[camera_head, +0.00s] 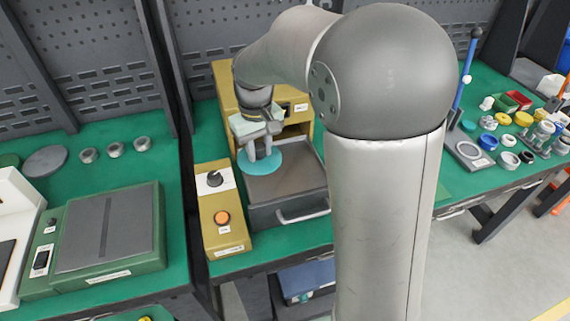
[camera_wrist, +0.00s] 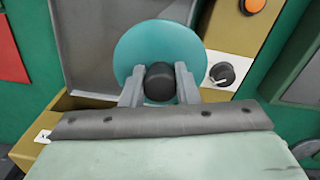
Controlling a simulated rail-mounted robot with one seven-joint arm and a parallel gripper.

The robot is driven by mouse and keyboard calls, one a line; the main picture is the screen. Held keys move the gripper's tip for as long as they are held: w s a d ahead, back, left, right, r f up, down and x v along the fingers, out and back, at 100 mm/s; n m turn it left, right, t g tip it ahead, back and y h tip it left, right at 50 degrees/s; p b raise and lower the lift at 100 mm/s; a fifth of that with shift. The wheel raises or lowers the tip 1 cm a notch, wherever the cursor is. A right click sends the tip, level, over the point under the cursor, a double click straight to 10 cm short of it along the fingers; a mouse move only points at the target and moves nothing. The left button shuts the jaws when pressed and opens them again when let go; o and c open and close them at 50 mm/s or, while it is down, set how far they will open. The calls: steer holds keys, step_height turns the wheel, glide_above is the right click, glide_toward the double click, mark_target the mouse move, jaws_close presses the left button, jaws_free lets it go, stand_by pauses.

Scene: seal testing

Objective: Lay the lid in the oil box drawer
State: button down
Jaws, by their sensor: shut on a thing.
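The lid is a round teal disc (camera_head: 283,162) with a dark knob, and it also shows in the wrist view (camera_wrist: 160,45). My gripper (camera_head: 259,151) is shut on the knob; in the wrist view its two fingers (camera_wrist: 159,84) stand either side of it. The oil box drawer (camera_head: 290,188) is grey, with a flat inside and a light handle, and stands pulled out of the yellow oil box (camera_head: 225,78). The lid is at the drawer's back left, partly past its left edge in the head view. I cannot tell whether it touches the drawer.
A yellow control box (camera_head: 228,238) with a black knob and orange button stands left of the drawer. A green device with a grey plate (camera_head: 105,230) is further left. Small rings and cups (camera_head: 488,141) crowd the bench at right. My arm hides part of the bench.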

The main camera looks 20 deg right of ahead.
glide_above(285, 174)
steer(key=f, duration=0.6)
steer(key=shift+a+f+p, duration=0.2)
steer(key=shift+f+p, duration=0.05)
steer(key=shift+p, duration=0.05)
steer(key=shift+w+d+f, duration=0.1)
steer(key=shift+d+f, duration=0.1)
steer(key=shift+f, duration=1.7)
steer(key=c, duration=1.1)
jaws_free()
step_height(285, 174, up, 12)
steer(key=s+a+f+m, duration=0.1)
steer(key=s+f+m, duration=0.1)
steer(key=s, duration=2.3)
steer(key=shift+s+f+m, duration=0.4)
steer(key=shift+m, duration=0.2)
